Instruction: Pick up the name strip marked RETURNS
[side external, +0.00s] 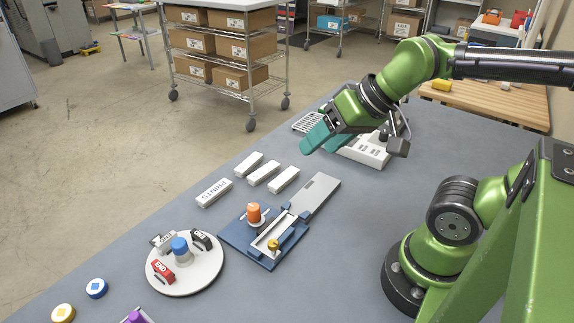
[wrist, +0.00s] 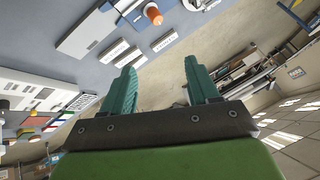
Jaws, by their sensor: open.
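Several white name strips lie on the grey-blue table in the side external view. One strip (side external: 214,192) bears dark lettering that looks like PRINTS or PAINTS. Three others (side external: 248,165) (side external: 263,173) (side external: 284,180) lie behind and to its right, with no lettering I can read. I cannot tell which strip is marked RETURNS. Strips also show in the wrist view (wrist: 114,50) (wrist: 166,40), with print too small to read. My gripper (side external: 318,142) has teal fingers, open and empty, well above the table and up-right of the strips. The fingers also show in the wrist view (wrist: 160,68).
A blue fixture (side external: 236,243) with an orange knob (side external: 253,213) and a grey plate (side external: 315,192) stands before the strips. A round white turntable (side external: 205,279) carries stamps. A white device (side external: 363,152) stands beyond my gripper. The table left of the strips is narrow.

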